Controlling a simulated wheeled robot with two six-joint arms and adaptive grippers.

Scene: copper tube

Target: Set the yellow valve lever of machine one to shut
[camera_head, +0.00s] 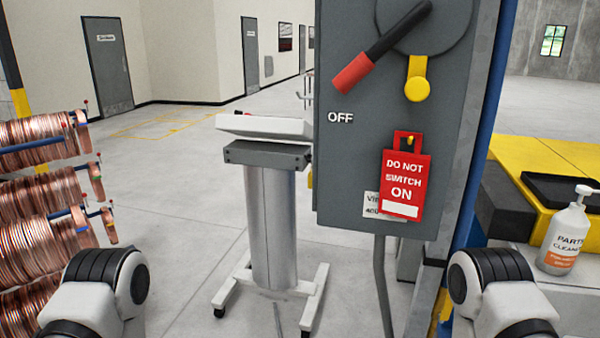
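No valve lever of machine one can be made out in the head view. A grey switch box (345,130) fills the centre right. Its black handle with a red grip (353,74) points down-left, just above the word OFF. A yellow hasp-like piece (417,80) hangs beside the handle. A red tag (405,183) reading DO NOT SWITCH ON hangs lower on the box. A small yellow part (310,176) peeks out at the box's left edge; I cannot tell what it is. My two arms show only as links at the bottom corners; both grippers are out of view.
Copper tube coils (45,185) on a rack stand at the left. A wheeled pedestal (271,225) stands left of the switch box. A cleaner bottle (566,235) stands on a bench at the right, near a yellow-topped case (540,158). The floor between coils and pedestal is clear.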

